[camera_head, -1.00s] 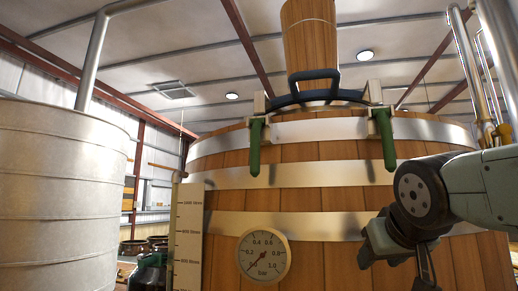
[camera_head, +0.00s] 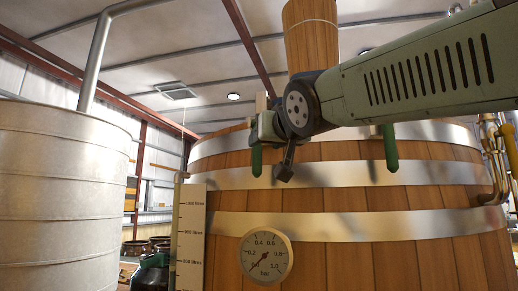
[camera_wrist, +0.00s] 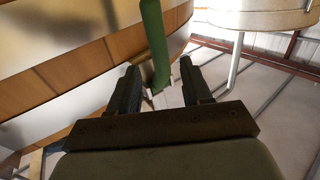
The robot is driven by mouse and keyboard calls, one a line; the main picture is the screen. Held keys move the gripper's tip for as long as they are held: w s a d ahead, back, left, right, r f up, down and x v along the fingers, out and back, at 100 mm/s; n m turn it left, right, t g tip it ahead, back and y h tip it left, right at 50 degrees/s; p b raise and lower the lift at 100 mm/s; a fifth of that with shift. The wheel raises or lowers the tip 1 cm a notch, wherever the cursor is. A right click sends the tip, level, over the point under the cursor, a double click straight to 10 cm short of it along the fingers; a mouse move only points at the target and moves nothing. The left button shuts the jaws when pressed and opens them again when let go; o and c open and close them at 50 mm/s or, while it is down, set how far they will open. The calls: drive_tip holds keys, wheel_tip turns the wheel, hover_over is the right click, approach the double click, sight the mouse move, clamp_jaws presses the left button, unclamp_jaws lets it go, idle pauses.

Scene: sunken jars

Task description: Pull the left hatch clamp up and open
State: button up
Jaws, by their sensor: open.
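The left hatch clamp has a green handle (camera_head: 257,160) that hangs down over the vat's upper rim. Its top and bracket are largely hidden behind my gripper in the head view. My gripper (camera_wrist: 159,68) is open, its two dark fingers on either side of the green handle (camera_wrist: 153,30) in the wrist view. The right clamp's green handle (camera_head: 390,148) also hangs down, partly under my arm.
The wooden vat (camera_head: 330,190) with metal bands fills the middle. A pressure gauge (camera_head: 266,257) and a level scale (camera_head: 191,240) are on its front. A metal tank (camera_head: 60,200) stands at left, with a gap between. Pipes (camera_head: 495,150) run at right.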

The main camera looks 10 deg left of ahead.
sight(259, 146)
drive_tip(key=x, duration=0.7)
drive_tip(key=shift+f, duration=0.1)
drive_tip(key=shift+c, duration=0.4)
clamp_jaws()
